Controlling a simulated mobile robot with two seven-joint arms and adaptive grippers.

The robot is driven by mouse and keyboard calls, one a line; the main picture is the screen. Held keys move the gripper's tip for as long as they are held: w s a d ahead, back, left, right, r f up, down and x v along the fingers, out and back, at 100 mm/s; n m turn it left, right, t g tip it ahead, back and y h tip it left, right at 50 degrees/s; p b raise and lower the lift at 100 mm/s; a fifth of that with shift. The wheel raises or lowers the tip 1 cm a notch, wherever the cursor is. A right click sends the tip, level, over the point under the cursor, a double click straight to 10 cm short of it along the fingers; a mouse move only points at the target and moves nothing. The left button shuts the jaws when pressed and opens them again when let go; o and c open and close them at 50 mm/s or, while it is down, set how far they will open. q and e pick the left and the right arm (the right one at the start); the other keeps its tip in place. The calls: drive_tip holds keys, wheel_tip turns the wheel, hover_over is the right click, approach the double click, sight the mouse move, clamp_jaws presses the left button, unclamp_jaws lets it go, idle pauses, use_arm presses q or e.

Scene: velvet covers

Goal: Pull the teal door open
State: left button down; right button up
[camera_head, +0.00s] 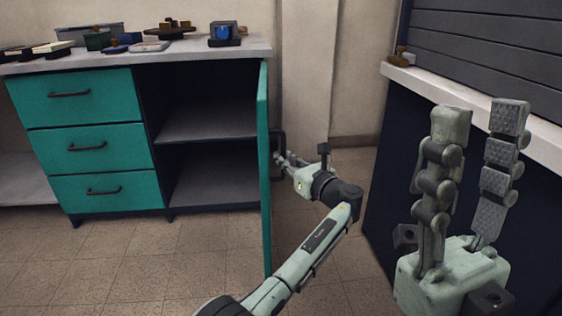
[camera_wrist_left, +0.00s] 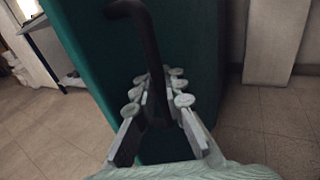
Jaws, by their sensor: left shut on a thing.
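The teal door (camera_head: 263,170) of the cabinet stands wide open, seen nearly edge-on in the head view, with the shelves behind it exposed. In the left wrist view the door's teal face (camera_wrist_left: 110,50) fills the middle. Its dark handle (camera_head: 279,150) is on the door's right side; it also shows in the left wrist view (camera_wrist_left: 150,50). My left gripper (camera_head: 281,160) is shut on the handle, with its fingers on both sides of the bar in the left wrist view (camera_wrist_left: 157,100). My right gripper (camera_head: 474,125) is raised at the right, fingers apart and empty.
The cabinet has teal drawers (camera_head: 90,147) at left and an open shelf compartment (camera_head: 210,130). Several small items stand on its grey top (camera_head: 140,56). A dark counter with a white top (camera_head: 440,90) is at the right. Tiled floor (camera_head: 150,265) in front is clear.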

use_arm(q)
drive_tip(key=shift+d+r, duration=0.2)
drive_tip(key=shift+r, duration=0.3)
drive_tip(key=shift+d+r, duration=0.15)
drive_tip(key=shift+r, duration=0.3)
drive_tip(key=c, duration=2)
unclamp_jaws()
drive_tip(key=shift+c, duration=0.2)
drive_tip(key=shift+o, duration=0.9)
drive_tip(key=shift+s+r+t, duration=0.15)
drive_tip(key=shift+r+t, duration=0.1)
drive_tip(key=shift+t, duration=0.05)
drive_tip(key=shift+a+f, duration=0.1)
drive_tip(key=shift+f, duration=0.3)
drive_tip(key=v, duration=1.2)
drive_tip(key=shift+r, duration=0.1)
